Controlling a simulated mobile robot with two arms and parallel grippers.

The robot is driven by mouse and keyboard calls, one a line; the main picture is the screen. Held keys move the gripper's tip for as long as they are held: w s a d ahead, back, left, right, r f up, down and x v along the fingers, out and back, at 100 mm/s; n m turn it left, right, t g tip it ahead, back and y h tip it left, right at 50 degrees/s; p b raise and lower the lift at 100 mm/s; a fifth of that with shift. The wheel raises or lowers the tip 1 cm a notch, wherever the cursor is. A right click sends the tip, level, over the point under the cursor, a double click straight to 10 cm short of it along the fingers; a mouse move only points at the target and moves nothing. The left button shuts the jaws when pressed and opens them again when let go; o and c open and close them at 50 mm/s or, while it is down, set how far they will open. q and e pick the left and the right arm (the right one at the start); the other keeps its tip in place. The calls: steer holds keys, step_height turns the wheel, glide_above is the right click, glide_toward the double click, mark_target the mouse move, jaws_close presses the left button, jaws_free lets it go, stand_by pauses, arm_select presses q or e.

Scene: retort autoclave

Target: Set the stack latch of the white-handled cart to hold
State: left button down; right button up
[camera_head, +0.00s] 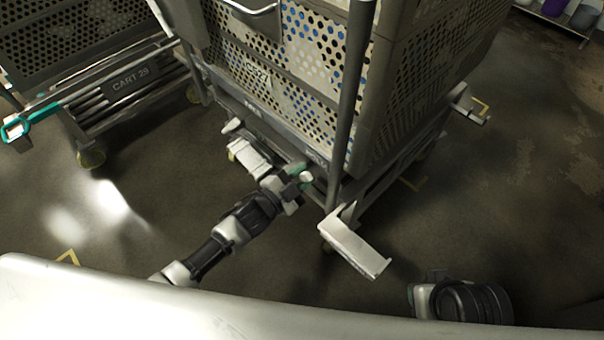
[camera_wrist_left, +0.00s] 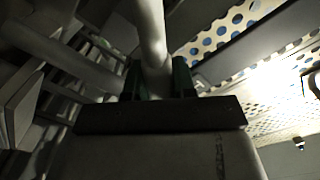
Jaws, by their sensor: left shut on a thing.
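The white-handled cart (camera_head: 345,245) carries a tall perforated basket stack (camera_head: 310,45) and has two white handles near its base. My left gripper (camera_head: 300,178) reaches in from the lower left to the cart's near lower edge, between these handles. It is shut on the stack latch lever, whose pale tip (camera_head: 306,176) shows at the fingers. In the left wrist view the pale rod of the lever (camera_wrist_left: 151,35) runs up from between the green fingers (camera_wrist_left: 158,82). Small markings on the cart's lower rail are too small to read surely.
Another cart (camera_head: 130,85), labelled CART 29, with a teal handle (camera_head: 40,115), stands at the left. An upright post (camera_head: 350,90) rises close to the right of my left gripper.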

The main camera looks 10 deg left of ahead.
arm_select(q)
steer(key=c, duration=0.9)
jaws_free()
steer(key=shift+f, duration=0.1)
steer(key=p+v, duration=0.2)
steer(key=v, duration=0.9)
steer(key=shift+d, duration=0.1)
